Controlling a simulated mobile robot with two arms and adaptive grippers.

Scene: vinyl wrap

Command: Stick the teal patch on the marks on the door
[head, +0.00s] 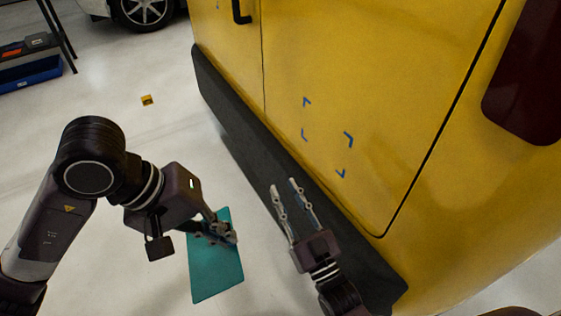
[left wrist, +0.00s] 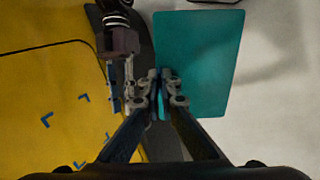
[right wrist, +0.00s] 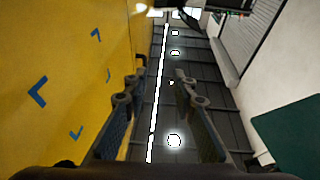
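The teal patch (head: 216,268) is a flat rectangular sheet. My left gripper (head: 226,234) is shut on its edge and holds it above the floor, left of the van door. The patch also shows in the left wrist view (left wrist: 205,62), beside the fingers. The blue corner marks (head: 327,137) are on the lower part of the yellow door (head: 340,60); they also show in the right wrist view (right wrist: 38,92). My right gripper (head: 284,187) is open and empty, in front of the dark lower trim, below and left of the marks.
The dark bumper trim (head: 235,145) runs along the bottom of the yellow van. A dark red tail light (head: 530,80) is at the right. A small yellow object (head: 147,100) lies on the pale floor. A blue bin (head: 30,73) is at the far left.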

